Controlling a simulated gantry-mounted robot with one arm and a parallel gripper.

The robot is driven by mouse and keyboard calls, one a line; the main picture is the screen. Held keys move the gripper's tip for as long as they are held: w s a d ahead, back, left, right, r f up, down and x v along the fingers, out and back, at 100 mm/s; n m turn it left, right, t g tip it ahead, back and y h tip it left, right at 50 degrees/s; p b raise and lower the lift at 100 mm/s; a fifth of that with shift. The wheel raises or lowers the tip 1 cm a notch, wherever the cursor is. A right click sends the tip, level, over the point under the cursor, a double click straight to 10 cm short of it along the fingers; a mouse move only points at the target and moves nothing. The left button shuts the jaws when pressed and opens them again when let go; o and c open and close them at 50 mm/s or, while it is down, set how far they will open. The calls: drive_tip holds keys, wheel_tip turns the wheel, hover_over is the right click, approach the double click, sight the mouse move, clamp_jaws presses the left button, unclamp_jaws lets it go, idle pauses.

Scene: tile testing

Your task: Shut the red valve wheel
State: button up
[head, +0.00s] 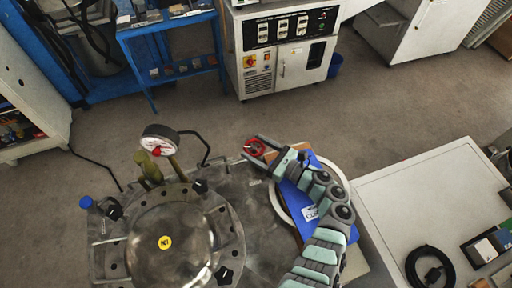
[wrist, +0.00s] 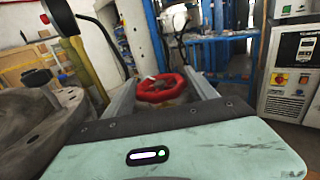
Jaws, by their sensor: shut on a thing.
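The red valve wheel (head: 255,147) is at the far edge of the metal test rig, right of the pressure gauge. It also shows in the wrist view (wrist: 160,88) as a red ring with a dark centre. My gripper (head: 260,151) is at the wheel, with its two fingers on either side of the rim. It is shut on the wheel. In the wrist view the fingers run along the wheel's left and right sides. The wheel's stem and the exact finger contact are hidden.
A pressure gauge (head: 160,140) stands upright left of the wheel. The round metal vessel lid (head: 160,245) with knobs is at front left. A blue folder (head: 290,196) lies beneath my arm. A white table (head: 400,200) stands to the right. The floor behind the rig is clear.

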drive_tip(key=c, duration=0.4)
